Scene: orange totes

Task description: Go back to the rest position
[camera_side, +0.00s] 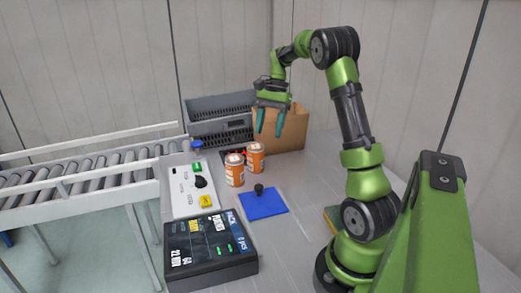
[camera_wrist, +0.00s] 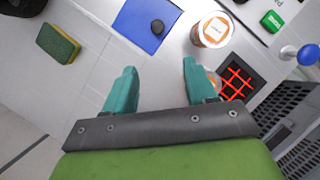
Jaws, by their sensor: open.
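My gripper (camera_side: 270,121) hangs above the table with its teal fingers pointing down, in front of the cardboard box. In the wrist view my gripper (camera_wrist: 158,76) shows its two fingers wide apart with nothing between them. The arm is bent, with the hand raised well clear of the table. Two orange-and-white bottles, one nearer (camera_side: 235,172) and one farther (camera_side: 255,158), stand on the table below and left of the gripper. One finger partly hides the farther bottle in the wrist view.
A blue mat (camera_side: 263,205) with a black knob lies in front of the bottles. A white control panel (camera_side: 185,183), a dark display box (camera_side: 208,248) and a roller conveyor (camera_side: 85,178) are at left. A grey crate (camera_side: 219,106) and a cardboard box (camera_side: 292,128) stand behind. A sponge (camera_wrist: 58,43) lies near my base.

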